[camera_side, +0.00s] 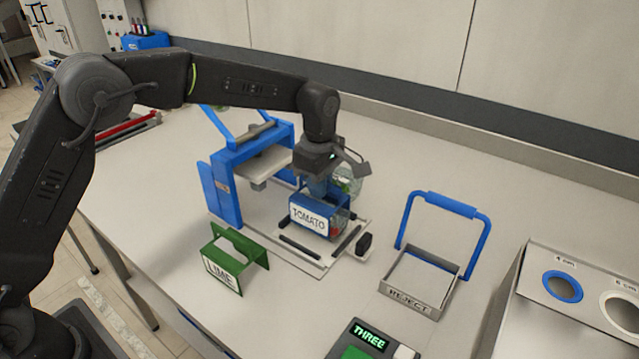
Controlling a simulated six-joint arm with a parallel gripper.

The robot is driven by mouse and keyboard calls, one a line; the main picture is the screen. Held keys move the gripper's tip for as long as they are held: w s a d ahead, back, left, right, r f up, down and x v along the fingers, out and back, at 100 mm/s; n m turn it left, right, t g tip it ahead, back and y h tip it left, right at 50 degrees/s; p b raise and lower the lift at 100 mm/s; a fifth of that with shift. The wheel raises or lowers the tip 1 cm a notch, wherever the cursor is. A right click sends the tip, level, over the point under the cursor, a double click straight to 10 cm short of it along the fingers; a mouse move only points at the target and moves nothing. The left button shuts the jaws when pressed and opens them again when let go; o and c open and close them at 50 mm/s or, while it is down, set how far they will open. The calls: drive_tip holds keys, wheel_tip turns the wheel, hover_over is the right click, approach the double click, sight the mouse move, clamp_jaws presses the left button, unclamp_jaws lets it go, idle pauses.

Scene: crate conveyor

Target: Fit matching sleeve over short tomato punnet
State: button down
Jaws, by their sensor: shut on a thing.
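A blue sleeve labelled TOMATO (309,217) is at the fixture plate (310,262) in the middle of the table. My gripper (318,190) points down and is shut on the sleeve at its upper part. Something red, likely tomatoes in the punnet (335,232), shows at the sleeve's right end. The rest of the punnet is hidden, and I cannot tell how far the sleeve is over it. A green sleeve labelled LIME (233,262) stands to the left front, apart from the plate.
A blue press frame (226,195) stands close left of my gripper. A clear container with green in it (352,181) is behind. A REJECT tray (420,291) with a blue handle, a box with round holes (570,300) and a THREE display (370,337) stand to the right and front.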

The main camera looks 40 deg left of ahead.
drive_tip(key=shift+f, duration=0.4)
drive_tip(key=shift+f, duration=0.65)
drive_tip(key=shift+f, duration=0.1)
drive_tip(key=c, duration=0.9)
unclamp_jaws()
drive_tip(key=shift+s+f, duration=0.1)
drive_tip(key=shift+f, duration=0.05)
drive_tip(key=shift+c, duration=0.2)
drive_tip(key=shift+r, duration=3.7)
drive_tip(key=shift+r, duration=0.1)
